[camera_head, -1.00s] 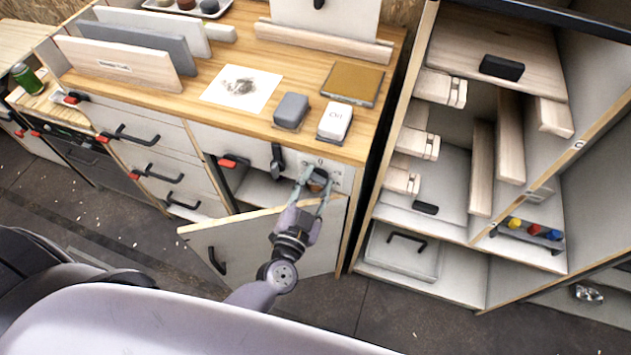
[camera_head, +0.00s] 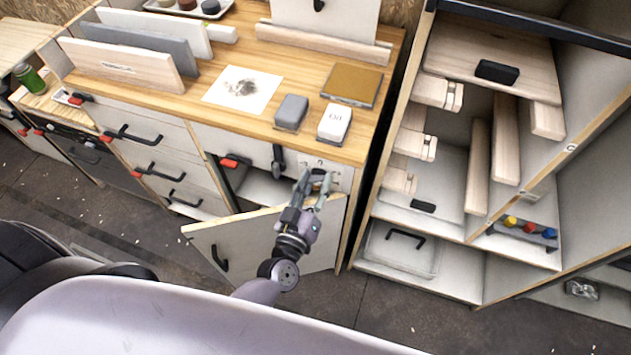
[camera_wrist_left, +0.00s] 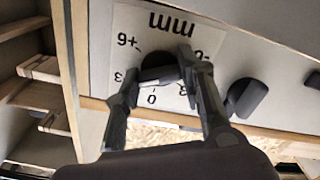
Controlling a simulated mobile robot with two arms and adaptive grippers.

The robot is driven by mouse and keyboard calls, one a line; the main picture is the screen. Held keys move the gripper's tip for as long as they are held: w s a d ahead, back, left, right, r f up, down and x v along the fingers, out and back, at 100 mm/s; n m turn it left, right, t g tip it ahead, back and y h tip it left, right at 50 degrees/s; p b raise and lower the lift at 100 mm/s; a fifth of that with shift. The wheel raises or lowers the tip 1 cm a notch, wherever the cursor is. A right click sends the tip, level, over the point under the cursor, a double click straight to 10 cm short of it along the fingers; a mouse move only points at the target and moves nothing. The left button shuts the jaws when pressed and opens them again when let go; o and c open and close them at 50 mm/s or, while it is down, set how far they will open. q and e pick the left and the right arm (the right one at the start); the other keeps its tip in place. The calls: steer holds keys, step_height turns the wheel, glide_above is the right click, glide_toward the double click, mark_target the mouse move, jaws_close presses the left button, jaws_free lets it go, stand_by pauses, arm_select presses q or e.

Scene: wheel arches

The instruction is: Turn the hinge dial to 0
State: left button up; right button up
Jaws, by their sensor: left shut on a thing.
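The hinge dial (camera_wrist_left: 158,75) is a dark round knob on a white plate (camera_wrist_left: 112,62) marked "mm" with numbers around it. The plate appears upside down in the left wrist view, with 0 below the knob, 3 at lower left and +6 at upper left. The knob's pointer is hidden, so its setting cannot be read. My left gripper (camera_wrist_left: 160,76) is shut on the dial, one finger on each side. In the head view my left gripper (camera_head: 315,181) is at the cabinet front under the worktop, mostly covering the dial. My right gripper is not in view.
A dark handle (camera_wrist_left: 246,98) sits beside the plate. An open cabinet door (camera_head: 250,240) stands below my left arm. The worktop (camera_head: 230,120) above holds a grey block (camera_head: 291,110) and a white block (camera_head: 334,122). An open shelf unit (camera_head: 470,260) stands at right.

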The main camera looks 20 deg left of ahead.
arm_select(q)
steer(key=n, duration=0.6)
steer(key=shift+n+b, duration=0.3)
steer(key=n+b, duration=0.1)
steer(key=n, duration=0.4)
steer(key=shift+n, duration=0.4)
steer(key=o, duration=1.1)
steer(key=shift+o, duration=0.2)
steer(key=shift+s, duration=0.2)
steer(key=s, duration=1.1)
steer(key=shift+s+a, duration=0.2)
steer(key=shift+s, duration=0.15)
